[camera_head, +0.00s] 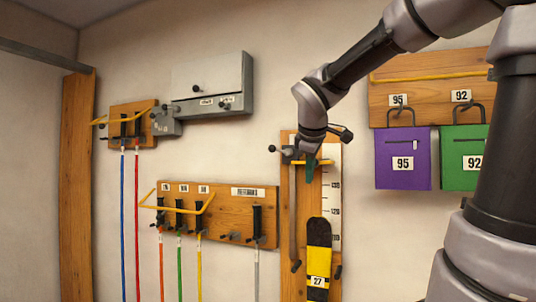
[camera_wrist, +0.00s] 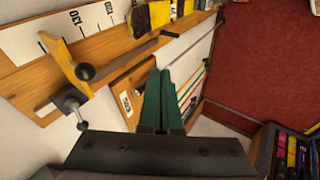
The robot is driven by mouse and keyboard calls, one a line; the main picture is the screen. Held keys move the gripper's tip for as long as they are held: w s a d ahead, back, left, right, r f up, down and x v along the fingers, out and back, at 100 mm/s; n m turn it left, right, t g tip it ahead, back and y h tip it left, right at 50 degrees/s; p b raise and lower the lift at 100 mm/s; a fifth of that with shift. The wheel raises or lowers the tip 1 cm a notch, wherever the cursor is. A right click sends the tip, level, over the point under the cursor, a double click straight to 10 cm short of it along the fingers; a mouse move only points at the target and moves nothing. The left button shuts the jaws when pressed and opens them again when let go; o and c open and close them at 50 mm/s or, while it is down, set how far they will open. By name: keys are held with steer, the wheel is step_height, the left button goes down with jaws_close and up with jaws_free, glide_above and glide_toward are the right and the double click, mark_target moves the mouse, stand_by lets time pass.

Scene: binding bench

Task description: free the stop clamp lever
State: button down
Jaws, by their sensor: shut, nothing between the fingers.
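The stop clamp (camera_head: 291,153) is a small grey block at the top of an upright wooden board, with a black knob (camera_head: 272,149) on its left side. A long grey bar (camera_head: 293,215) hangs below it and ends in a dark tip. I cannot tell which part is the lever. In the wrist view the clamp shows a black ball (camera_wrist: 85,72) on a yellow stop piece (camera_wrist: 68,62) and a silver-ended stem (camera_wrist: 80,118). My gripper (camera_head: 311,172) is in front of the board, just right of the clamp. Its green fingers (camera_wrist: 160,98) are shut, empty and apart from the clamp.
A white scale (camera_head: 335,200) and a yellow-black ski (camera_head: 318,255) numbered 27 are on the board. A peg rack (camera_head: 235,205) with coloured straps is to the left. Purple (camera_head: 403,158) and green (camera_head: 462,157) pouches hang at the right.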

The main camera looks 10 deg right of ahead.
mark_target(279, 150)
steer(key=w+a+r+n+t, duration=0.1)
steer(key=w+a+r+n, duration=0.1)
steer(key=w+n, duration=0.3)
steer(key=w+a+r+n+t+h, duration=0.1)
steer(key=w+a+r+n+t, duration=0.1)
steer(key=w+a+n, duration=0.3)
steer(key=w+a+r+n+t+h, duration=0.1)
steer(key=w+a+r+n, duration=0.2)
steer(key=w+n, duration=0.3)
steer(key=w+a, duration=0.1)
steer(key=w, duration=0.2)
steer(key=shift+r+t, duration=0.25)
steer(key=shift+t, duration=0.05)
steer(key=shift+w+a, duration=0.1)
steer(key=x, duration=1)
steer(key=shift+s+d+r, duration=0.15)
steer(key=shift+d+r, duration=0.35)
steer(key=shift+r, duration=0.35)
steer(key=shift+s+d+r, duration=0.15)
steer(key=shift+d+r, duration=0.3)
steer(key=shift+r, duration=0.45)
